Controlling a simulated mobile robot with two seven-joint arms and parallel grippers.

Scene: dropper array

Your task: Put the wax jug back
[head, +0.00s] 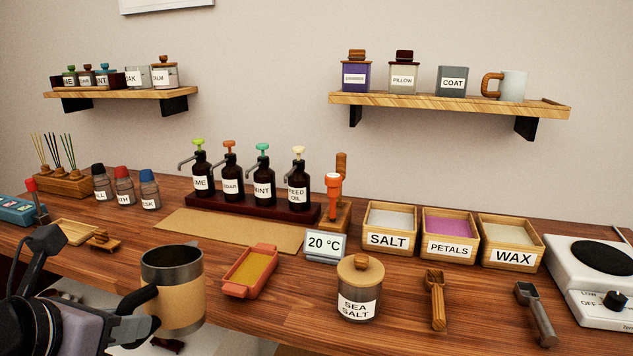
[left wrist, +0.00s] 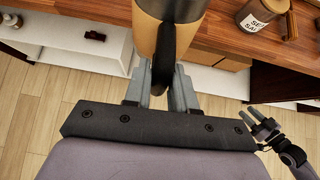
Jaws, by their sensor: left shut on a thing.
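The wax jug (head: 174,300), a dark metal jug with a tan band and a black handle, is upright at the counter's front edge in the head view. My left gripper (head: 130,324) is shut on its handle. In the left wrist view the handle (left wrist: 163,70) sits between the fingers of the left gripper (left wrist: 158,92), with part of the tan band (left wrist: 148,35) behind it. I cannot see the jug's contents or its base clearly. My right gripper (left wrist: 264,122) shows small at the lower right of the left wrist view, and I cannot tell if it is open.
An orange dish (head: 237,289) and a lidded sea salt jar (head: 358,302) stand right of the jug. A bare tan mat (head: 230,229) lies behind, before a row of pump bottles (head: 262,172). Ingredient boxes (head: 511,257) and an empty hot plate (head: 598,308) are at the right.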

